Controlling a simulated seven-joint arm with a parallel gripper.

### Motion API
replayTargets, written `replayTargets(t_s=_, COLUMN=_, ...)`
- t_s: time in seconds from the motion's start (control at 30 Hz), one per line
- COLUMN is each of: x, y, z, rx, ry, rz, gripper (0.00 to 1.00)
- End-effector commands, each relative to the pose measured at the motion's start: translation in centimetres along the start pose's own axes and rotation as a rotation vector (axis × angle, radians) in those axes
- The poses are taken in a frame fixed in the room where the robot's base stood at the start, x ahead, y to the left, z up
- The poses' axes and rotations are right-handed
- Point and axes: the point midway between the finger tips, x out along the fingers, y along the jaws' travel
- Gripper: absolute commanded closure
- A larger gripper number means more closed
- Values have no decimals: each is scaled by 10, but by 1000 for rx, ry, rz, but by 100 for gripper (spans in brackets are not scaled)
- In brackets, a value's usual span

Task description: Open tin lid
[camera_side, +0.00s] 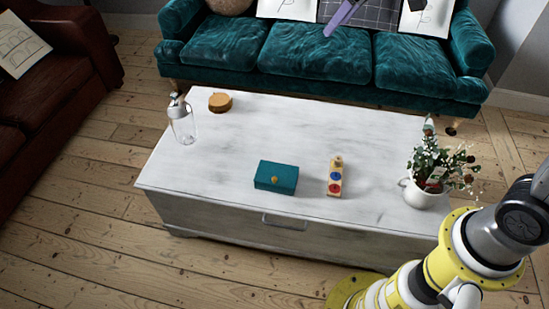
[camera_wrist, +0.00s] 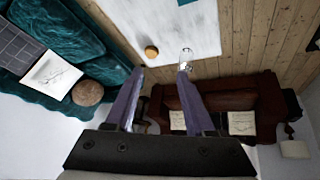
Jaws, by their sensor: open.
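The tin is a small teal box (camera_side: 275,178) with a gold clasp on its front, lying on the white table (camera_side: 330,120) near its front edge. Its lid looks shut. In the side view a purple finger shows at the top edge, with the rest of my gripper out of frame. It is well away from the tin and does not touch it.
A wooden toy with coloured discs (camera_side: 335,178) stands right of the tin. A potted plant (camera_side: 420,192) is at the table's right end. A glass bottle (camera_side: 183,122) and a wooden disc (camera_side: 220,102) are at the left. A teal sofa (camera_side: 320,55) stands behind.

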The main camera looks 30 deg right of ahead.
Motion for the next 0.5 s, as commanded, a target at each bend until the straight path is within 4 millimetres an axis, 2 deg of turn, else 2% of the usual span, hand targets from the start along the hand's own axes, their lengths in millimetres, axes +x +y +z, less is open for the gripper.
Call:
replayTargets(t_s=0.03, x=26, y=-2, z=-10, rx=-15, ry=-25, rz=-10, gripper=46)
replayTargets(t_s=0.13, x=71, y=-8, z=-26, rx=-41, ry=-60, rz=-25, gripper=46)
replayTargets(t_s=0.27, x=134, y=-19, z=-37, rx=-75, ry=-111, rz=-46, gripper=46)
replayTargets(t_s=0.37, x=186, y=-30, z=-36, rx=-98, ry=-157, rz=-63, gripper=46)
replayTargets(t_s=0.5, x=260, y=-49, z=-21, rx=-130, ry=-230, rz=-88, gripper=46)
